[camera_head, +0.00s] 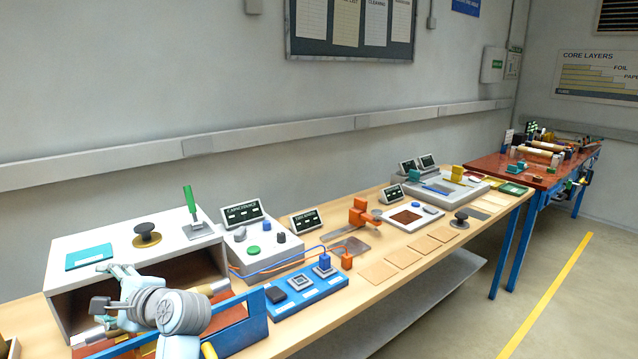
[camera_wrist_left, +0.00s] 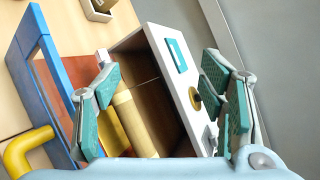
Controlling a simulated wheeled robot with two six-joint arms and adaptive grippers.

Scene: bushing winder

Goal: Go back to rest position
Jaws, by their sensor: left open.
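My left gripper (camera_head: 104,288) is in front of the open white cabinet at the left end of the bench. It is open, with its teal-padded fingers spread wide in the left wrist view (camera_wrist_left: 157,78). A tan roll (camera_wrist_left: 133,118) lies beyond and between the fingers in that view. I see no object held. In the head view my wrist hides part of the cabinet opening and of the blue-framed tray (camera_head: 255,328). My right gripper is not in view.
The white cabinet (camera_head: 62,262) carries a teal pad, a dark knob and a green-handled lever (camera_head: 190,200). Test boxes, a blue block panel (camera_head: 308,292) and flat sheets line the wooden bench to the right. A red-topped table (camera_head: 500,166) stands farther back. Floor in front is clear.

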